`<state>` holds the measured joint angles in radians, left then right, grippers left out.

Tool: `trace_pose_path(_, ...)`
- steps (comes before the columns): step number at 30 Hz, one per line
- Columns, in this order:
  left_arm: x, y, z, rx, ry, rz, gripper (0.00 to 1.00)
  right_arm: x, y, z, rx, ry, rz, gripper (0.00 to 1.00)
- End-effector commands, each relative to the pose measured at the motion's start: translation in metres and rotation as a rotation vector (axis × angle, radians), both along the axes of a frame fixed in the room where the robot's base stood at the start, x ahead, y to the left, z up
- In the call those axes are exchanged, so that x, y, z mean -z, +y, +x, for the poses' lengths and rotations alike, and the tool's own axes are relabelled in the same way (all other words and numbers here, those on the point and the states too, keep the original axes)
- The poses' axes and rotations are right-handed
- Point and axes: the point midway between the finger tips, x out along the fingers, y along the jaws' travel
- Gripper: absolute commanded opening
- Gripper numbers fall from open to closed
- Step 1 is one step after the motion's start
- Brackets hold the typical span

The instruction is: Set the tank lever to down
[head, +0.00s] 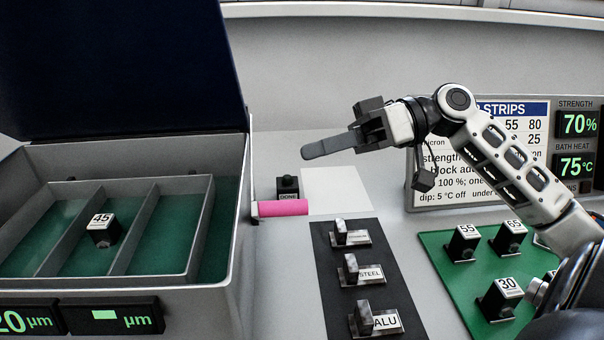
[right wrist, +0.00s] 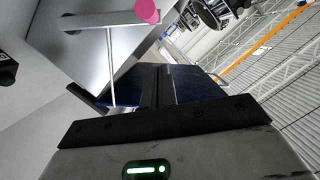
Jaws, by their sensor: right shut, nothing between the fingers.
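The grey tank (head: 237,215) stands at the left in the head view, its dark blue lid (head: 120,65) raised. A pink cylindrical grip, which I take for the tank lever (head: 283,208), sticks out sideways from the tank's right wall. Its pink end (right wrist: 147,11) also shows at the top of the right wrist view. My right gripper (head: 312,150) is shut and empty, pointing left above and beyond the pink grip, apart from it in the picture. The right wrist view shows its dark fingers (right wrist: 160,88) together. My left gripper is not in view.
Inside the tank, a block marked 45 (head: 103,230) sits in a divided tray (head: 198,225). A green mat (head: 450,285) with blocks is at right.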

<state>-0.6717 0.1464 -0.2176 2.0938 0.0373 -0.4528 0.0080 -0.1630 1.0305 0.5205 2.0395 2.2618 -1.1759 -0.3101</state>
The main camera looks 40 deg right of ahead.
Motion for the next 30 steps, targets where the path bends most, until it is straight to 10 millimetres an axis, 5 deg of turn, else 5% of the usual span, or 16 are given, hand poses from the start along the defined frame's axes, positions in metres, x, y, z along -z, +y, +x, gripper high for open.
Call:
trace_pose_path(4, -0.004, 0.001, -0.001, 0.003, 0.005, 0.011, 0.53, 0.004, 0.027, 0.011, -0.004, -0.001, -0.003, 0.0)
trace_pose_path(12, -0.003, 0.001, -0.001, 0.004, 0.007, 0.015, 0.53, 0.034, 0.035, -0.005, -0.001, 0.001, 0.0, 0.0)
trace_pose_path(30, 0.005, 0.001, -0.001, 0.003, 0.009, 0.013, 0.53, 0.043, 0.045, -0.007, -0.019, -0.029, -0.012, 0.0)
